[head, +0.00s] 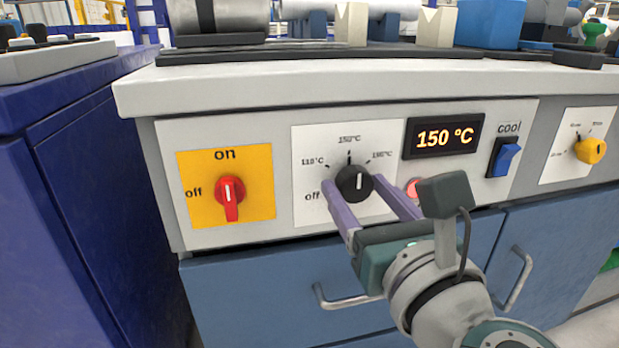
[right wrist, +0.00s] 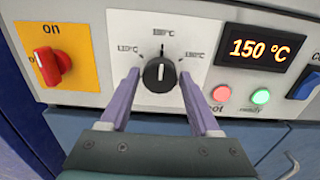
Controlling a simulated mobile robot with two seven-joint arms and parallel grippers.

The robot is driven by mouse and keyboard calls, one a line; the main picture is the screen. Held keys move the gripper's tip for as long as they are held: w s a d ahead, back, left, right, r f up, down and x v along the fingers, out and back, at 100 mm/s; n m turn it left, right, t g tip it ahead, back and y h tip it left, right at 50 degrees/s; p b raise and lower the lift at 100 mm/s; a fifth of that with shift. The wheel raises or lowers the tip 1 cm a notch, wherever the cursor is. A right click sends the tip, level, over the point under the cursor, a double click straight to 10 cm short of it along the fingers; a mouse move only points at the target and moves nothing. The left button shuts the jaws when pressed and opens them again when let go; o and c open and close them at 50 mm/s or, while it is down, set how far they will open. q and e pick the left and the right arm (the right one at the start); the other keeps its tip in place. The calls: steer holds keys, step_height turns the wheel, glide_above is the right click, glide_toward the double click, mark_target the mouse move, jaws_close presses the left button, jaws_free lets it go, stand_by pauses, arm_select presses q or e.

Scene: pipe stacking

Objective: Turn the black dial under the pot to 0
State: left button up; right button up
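The black dial (head: 354,183) sits on a white plate on the front panel. Its white mark points up to the 150°C label; the other labels are off, one near 110°C and one near 190°C. It also shows in the right wrist view (right wrist: 159,75). My right gripper (head: 355,186) is open, with one purple finger on each side of the dial. I cannot make out a pot. My left gripper is not in view.
The display (head: 444,137) reads 150 °C. A red switch (head: 230,196) on a yellow plate is left of the dial. A blue rocker switch (head: 504,158) and a yellow knob (head: 591,150) are to the right. Lamps and drawer handles lie near my right gripper.

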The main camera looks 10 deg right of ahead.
jaws_close()
